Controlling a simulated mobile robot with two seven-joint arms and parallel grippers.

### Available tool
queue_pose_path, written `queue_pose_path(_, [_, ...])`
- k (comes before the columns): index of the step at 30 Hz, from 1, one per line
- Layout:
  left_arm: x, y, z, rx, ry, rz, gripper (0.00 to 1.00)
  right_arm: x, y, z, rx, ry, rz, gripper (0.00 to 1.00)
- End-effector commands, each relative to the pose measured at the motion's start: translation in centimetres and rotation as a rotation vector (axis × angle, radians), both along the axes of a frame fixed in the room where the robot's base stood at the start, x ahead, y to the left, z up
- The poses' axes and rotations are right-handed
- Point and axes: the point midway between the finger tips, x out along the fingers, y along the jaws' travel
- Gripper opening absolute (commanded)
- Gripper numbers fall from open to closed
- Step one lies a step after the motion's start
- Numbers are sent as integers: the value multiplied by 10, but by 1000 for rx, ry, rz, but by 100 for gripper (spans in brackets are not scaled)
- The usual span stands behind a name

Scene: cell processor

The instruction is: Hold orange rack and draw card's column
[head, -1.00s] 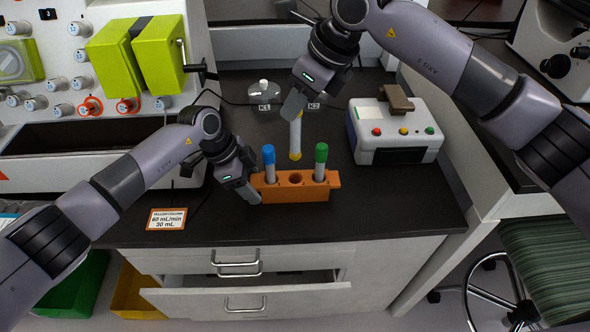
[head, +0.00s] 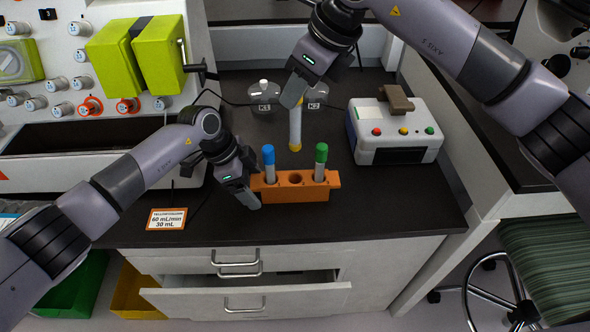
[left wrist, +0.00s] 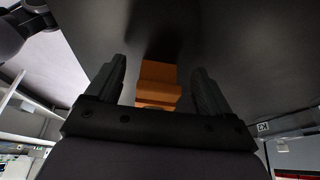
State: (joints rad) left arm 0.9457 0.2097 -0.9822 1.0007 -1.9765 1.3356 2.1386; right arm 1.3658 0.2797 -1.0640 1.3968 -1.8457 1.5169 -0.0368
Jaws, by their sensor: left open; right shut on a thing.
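The orange rack (head: 296,192) stands on the dark counter. A blue-capped column (head: 268,161) and a green-capped column (head: 320,162) stand in it; its middle hole is empty. My right gripper (head: 294,100) is shut on the upper part of a pale column with a yellow end (head: 295,147), held upright above the rack and clear of it. My left gripper (head: 252,200) is open at the rack's left end. In the left wrist view, the rack (left wrist: 158,85) shows between the open fingers (left wrist: 164,90). The card (head: 167,219) reads 60 mL/min, 30 mL; its top line is small.
A white device with red, yellow and green buttons (head: 403,149) stands at the right. Two clear bottles (head: 264,103) stand behind. The large processor (head: 84,90) with green blocks is at the left. A drawer (head: 250,297) below is partly open.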

Motion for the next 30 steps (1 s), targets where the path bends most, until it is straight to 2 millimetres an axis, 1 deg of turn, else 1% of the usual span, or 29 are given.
queue_pose_path(4, [1,3,5,0,-1,2,82,0,0,0,0,0,0,0])
queue_pose_path(7, [1,8,17,-1,-3,0,82,0,0,0,0,0,0,0])
queue_pose_path(15, [1,30,71,1,-4,1,82,0,0,0,0,0,0,0])
queue_pose_path(18, [1,37,88,1,-4,2,82,0,0,0,0,0,0,0])
queue_pose_path(21, [1,42,100,0,-2,1,82,0,0,0,0,0,0,0])
queue_pose_path(25, [0,45,109,0,-2,1,82,0,0,0,0,0,0,0])
queue_pose_path(30, [0,46,112,0,0,0,82,0,0,0,0,0,0,0])
